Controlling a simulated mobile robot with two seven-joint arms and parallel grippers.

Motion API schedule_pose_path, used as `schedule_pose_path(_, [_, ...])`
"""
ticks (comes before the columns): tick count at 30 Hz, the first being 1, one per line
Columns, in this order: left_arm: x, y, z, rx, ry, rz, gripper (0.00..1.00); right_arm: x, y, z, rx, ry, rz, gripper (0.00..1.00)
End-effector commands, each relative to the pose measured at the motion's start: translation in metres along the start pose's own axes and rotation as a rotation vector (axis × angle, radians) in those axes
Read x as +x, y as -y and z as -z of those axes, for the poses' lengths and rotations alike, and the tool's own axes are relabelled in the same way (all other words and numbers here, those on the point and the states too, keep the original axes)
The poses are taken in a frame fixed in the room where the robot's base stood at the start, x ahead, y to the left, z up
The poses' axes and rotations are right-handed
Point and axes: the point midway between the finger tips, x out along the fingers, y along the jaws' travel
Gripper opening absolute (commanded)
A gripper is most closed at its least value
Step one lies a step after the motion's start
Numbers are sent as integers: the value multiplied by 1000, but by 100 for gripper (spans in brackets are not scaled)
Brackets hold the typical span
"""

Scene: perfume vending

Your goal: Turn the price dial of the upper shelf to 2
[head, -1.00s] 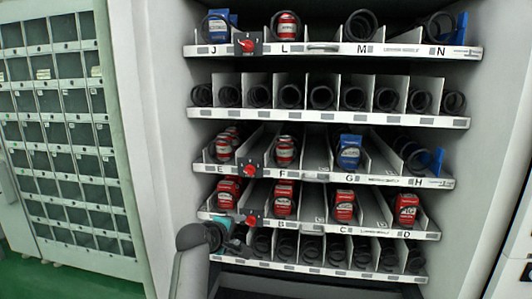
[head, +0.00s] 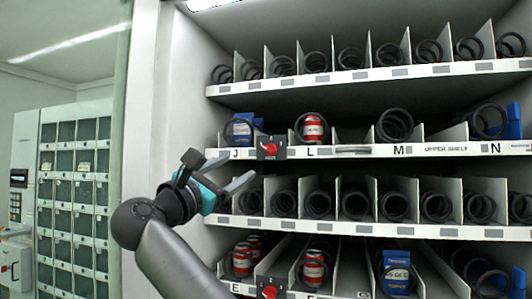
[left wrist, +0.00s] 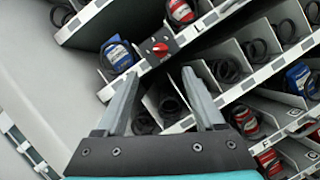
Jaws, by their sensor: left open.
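The upper shelf (head: 350,151) carries labels J, L, M, N and "UPPER SHELF". Its price dial (head: 270,148) is a red knob on a dark plate between J and L. The dial also shows in the left wrist view (left wrist: 160,48), just beyond the fingertips. I cannot read its number. My left gripper (head: 238,168) is open and empty, left of and slightly below the dial, apart from it. In the left wrist view the two fingers (left wrist: 160,74) are spread, with the dial ahead between them. My right gripper is not in view.
A blue item (head: 240,130) stands at J and a red can (head: 312,128) at L. A second red dial (head: 269,291) is on the shelf below. Rows of coils with dividers lie above and below the upper shelf. A locker cabinet (head: 75,190) stands at left.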

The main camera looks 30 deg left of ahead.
Motion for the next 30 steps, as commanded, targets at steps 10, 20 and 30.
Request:
schedule_pose_path(10, [60, 0, -1, 1, 0, 4, 70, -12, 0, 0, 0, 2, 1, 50])
schedule_pose_path(20, [107, 0, -1, 3, 0, 3, 70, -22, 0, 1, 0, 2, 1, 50])
schedule_pose_path(30, [126, 0, 0, 3, 0, 1, 70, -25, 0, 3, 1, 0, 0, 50])
